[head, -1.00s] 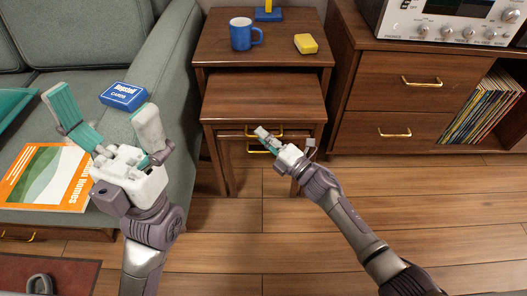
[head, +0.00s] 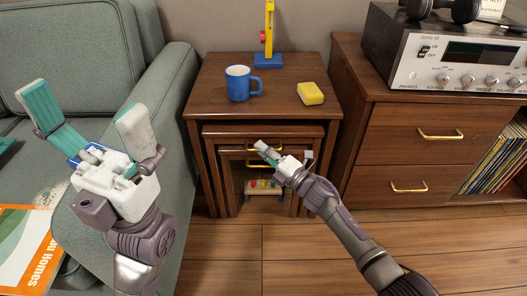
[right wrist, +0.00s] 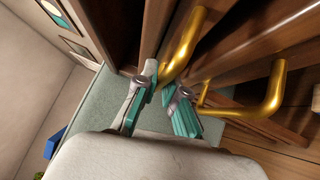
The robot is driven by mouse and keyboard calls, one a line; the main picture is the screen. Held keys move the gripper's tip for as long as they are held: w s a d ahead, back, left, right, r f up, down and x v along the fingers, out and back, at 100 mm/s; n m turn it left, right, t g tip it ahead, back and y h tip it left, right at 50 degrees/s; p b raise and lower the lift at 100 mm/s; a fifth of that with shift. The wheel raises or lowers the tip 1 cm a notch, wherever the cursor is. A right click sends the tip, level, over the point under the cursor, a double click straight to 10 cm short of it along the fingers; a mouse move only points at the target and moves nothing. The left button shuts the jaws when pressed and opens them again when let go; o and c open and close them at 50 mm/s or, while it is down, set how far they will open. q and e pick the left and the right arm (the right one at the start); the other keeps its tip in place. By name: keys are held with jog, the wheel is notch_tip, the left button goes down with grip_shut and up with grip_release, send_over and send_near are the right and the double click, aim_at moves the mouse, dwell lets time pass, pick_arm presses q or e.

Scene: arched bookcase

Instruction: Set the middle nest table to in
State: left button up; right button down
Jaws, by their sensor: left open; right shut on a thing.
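The middle nest table (head: 222,131) sits under the large outer table (head: 205,88), with only a narrow front strip of its top showing. Its brass handle (head: 278,145) is the upper one. My right gripper (head: 268,152) is at that handle and shut on it; the right wrist view shows the fingers (right wrist: 161,82) at a brass handle (right wrist: 184,46). The smallest table (head: 232,152) stands inside the middle one, with its own lower handle (head: 258,164). My left gripper (head: 84,118) is open and empty, above the sofa, away from the tables.
A blue mug (head: 238,84), a yellow sponge (head: 311,93) and a blue-based yellow toy (head: 268,58) stand on the outer table. A small peg toy (head: 263,187) is beneath the smallest table. The sofa (head: 165,95) is left, a drawer cabinet (head: 400,150) right. Floor in front is clear.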

jog(key=shift+w+d+r, duration=0.15)
jog(key=shift+w+d, duration=0.05)
jog(key=shift+w, duration=0.05)
jog(key=c, duration=1.7)
grip_release()
jog(key=o, duration=0.5)
jog(key=shift+w+a, duration=0.1)
jog(key=shift+a, duration=0.05)
jog(key=shift+c, duration=0.2)
jog(key=v, duration=1.2)
jog(key=shift+f, duration=0.2)
